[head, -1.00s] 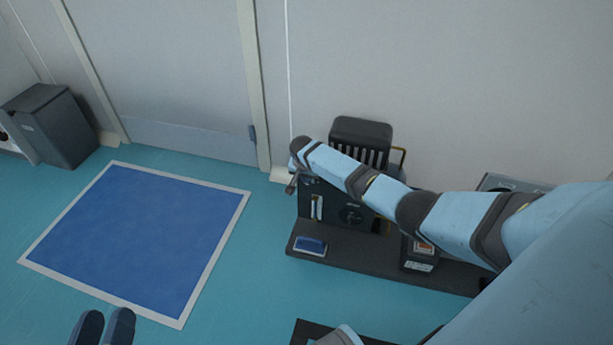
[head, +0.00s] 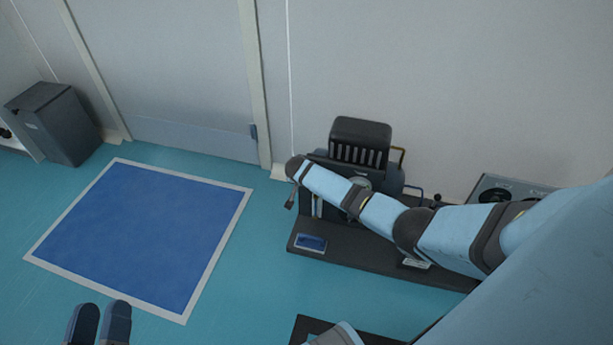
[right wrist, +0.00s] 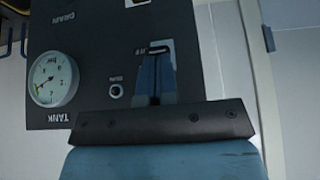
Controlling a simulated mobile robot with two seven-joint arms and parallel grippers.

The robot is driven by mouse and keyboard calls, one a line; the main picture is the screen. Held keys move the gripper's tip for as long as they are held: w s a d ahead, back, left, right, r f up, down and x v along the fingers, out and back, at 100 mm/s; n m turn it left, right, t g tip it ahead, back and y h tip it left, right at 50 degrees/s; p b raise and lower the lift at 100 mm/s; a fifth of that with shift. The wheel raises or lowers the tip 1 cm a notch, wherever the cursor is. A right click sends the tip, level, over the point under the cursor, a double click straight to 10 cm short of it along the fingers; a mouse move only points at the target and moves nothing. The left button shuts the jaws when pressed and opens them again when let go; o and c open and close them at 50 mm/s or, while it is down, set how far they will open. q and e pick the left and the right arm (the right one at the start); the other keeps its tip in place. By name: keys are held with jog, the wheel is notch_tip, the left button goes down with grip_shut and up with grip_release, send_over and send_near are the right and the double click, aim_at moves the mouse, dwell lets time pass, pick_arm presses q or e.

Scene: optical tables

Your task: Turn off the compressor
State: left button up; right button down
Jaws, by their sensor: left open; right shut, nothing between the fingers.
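The compressor (head: 360,140) stands against the wall in the head view, with a black ribbed top. My right arm hides much of its front. In the right wrist view its dark panel (right wrist: 100,95) shows a round TANK gauge (right wrist: 53,78), a RUN lamp (right wrist: 116,90) and a pale switch plate with a dark lever (right wrist: 160,48). My right gripper (right wrist: 156,65) is shut and empty, its fingertips at the plate, just below the lever in the picture. I cannot tell if they touch it. My left gripper (head: 100,325) is open and empty, low at the left of the head view.
The compressor stands on a dark base (head: 340,257) with a small blue-faced plate (head: 311,242) at its left end. A blue mat with a white border (head: 150,225) lies on the teal floor. A dark cabinet (head: 55,125) stands at far left. The floor between is clear.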

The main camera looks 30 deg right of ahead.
pick_arm(q)
jog(key=f+g+b, duration=0.1)
jog(key=f+b, duration=0.1)
jog(key=f+g+b, duration=0.1)
jog(key=f, duration=0.2)
jog(key=shift+w+d+m+b, duration=0.1)
jog(key=shift+d+m+b, duration=0.1)
jog(key=shift+m+b, duration=0.15)
pick_arm(e)
jog(key=t+h, duration=0.1)
jog(key=f+t+h, duration=0.1)
jog(key=a+f+t+h, duration=0.1)
jog(key=shift+s+f+h, duration=0.1)
jog(key=shift+s+h, duration=0.2)
jog(key=shift+s, duration=0.1)
pick_arm(q)
jog(key=shift+f, duration=0.1)
jog(key=shift+f, duration=0.1)
pick_arm(e)
jog(key=shift+w+d+r, duration=0.35)
jog(key=shift+w+d, duration=0.1)
jog(key=shift+d, duration=0.05)
pick_arm(q)
jog(key=shift+g, duration=0.3)
